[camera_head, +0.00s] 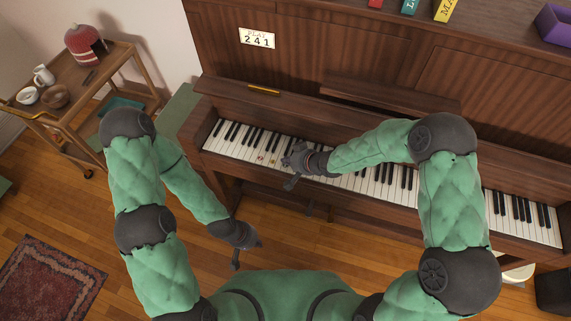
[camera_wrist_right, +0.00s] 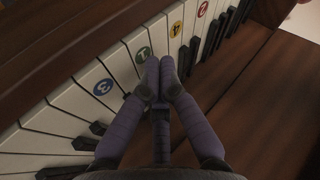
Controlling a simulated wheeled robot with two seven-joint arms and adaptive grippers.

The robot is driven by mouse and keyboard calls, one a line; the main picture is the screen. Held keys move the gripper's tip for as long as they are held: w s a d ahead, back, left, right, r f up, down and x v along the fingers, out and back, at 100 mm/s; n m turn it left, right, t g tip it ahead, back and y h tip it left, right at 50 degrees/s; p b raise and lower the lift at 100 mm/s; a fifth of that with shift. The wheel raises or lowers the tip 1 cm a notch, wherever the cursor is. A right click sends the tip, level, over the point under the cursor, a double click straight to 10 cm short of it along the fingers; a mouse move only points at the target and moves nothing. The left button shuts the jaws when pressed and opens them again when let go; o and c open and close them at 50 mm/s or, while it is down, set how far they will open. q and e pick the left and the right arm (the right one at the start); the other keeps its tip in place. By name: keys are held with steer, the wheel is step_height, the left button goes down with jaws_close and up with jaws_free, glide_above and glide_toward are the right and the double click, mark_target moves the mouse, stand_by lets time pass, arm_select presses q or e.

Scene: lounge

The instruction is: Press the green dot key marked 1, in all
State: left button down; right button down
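The green dot marked 1 (camera_wrist_right: 143,54) is on a white piano key in the right wrist view, between the blue dot 3 (camera_wrist_right: 103,87) and the yellow dot 4 (camera_wrist_right: 175,28). A red dot 2 (camera_wrist_right: 202,8) is farther along. My right gripper (camera_wrist_right: 160,66) is shut and empty, its fingertips together just right of the green dot. Whether they touch a key I cannot tell. In the head view my right gripper (camera_head: 288,163) is over the keyboard and hides the green dot. My left gripper (camera_head: 238,261) hangs in front of the piano, away from the keys; its fingers are too small to judge.
The brown upright piano (camera_head: 340,60) carries a card reading "PLAY 2 4 1" (camera_head: 257,38). Books (camera_head: 446,10) and a purple box (camera_head: 555,24) stand on top. A wooden cart (camera_head: 75,110) is at the left. Open floor lies before the keyboard.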

steer(key=shift+f+b, duration=0.4)
steer(key=shift+f, duration=0.3)
stand_by(0.6)
steer(key=shift+r, duration=0.1)
steer(key=shift+r+p, duration=1.05)
steer(key=shift+p, duration=0.15)
step_height(320, 180, up, 5)
steer(key=p, duration=0.5)
steer(key=shift+f, duration=0.1)
stand_by(0.7)
